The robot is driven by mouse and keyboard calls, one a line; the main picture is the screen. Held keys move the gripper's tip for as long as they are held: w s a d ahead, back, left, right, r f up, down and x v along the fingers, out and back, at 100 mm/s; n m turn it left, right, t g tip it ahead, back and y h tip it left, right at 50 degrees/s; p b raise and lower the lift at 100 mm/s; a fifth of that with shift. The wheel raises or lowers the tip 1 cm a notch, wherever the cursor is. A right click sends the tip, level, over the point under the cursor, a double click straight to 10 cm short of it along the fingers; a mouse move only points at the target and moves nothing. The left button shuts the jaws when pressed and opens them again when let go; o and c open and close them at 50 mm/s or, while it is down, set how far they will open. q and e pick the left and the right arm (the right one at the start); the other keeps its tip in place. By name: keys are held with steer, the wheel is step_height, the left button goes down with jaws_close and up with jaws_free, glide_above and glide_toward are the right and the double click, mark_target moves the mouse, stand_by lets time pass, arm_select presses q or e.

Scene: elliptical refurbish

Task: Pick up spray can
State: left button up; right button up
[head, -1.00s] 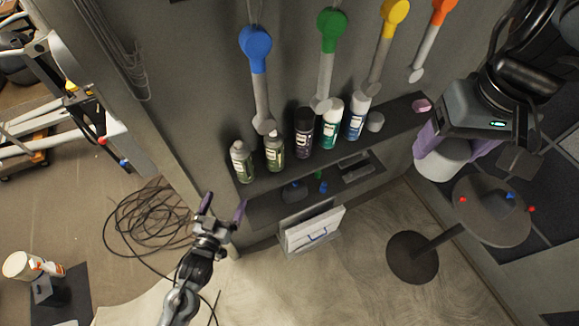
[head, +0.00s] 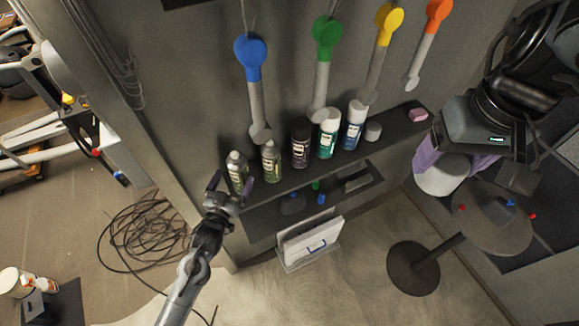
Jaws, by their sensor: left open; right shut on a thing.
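Several spray cans stand upright in a row on the grey wall shelf. At the left end are a grey-green can (head: 237,165) and an olive-green can (head: 271,161). To their right stand a dark can (head: 300,143), a teal can with a white cap (head: 328,134) and a blue can with a white cap (head: 354,126). My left gripper (head: 231,183) is open, its purple fingertips on either side of the lower part of the leftmost can in the picture; contact cannot be told. My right gripper (head: 455,165) is shut on a whitish round object (head: 441,179) at the right.
A grey cap (head: 373,131) and a pink block (head: 418,114) are on the shelf's right part. A lower shelf (head: 268,221) holds small items, with a white box (head: 311,241) below. A round dark stand (head: 491,213) is at right. Cables (head: 147,235) lie on the floor.

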arm_select(q)
steer(key=shift+w+d+f+p, duration=0.1)
steer(key=shift+w+d+p, duration=0.1)
steer(key=shift+w, duration=0.6)
steer(key=shift+w+d+r+p, duration=0.1)
steer(key=shift+w+d+p, duration=0.05)
steer(key=shift+w, duration=0.65)
steer(key=shift+w+d+f+p, duration=0.1)
steer(key=shift+w+d+p, duration=0.1)
steer(key=shift+w, duration=0.6)
steer(key=c, duration=1.2)
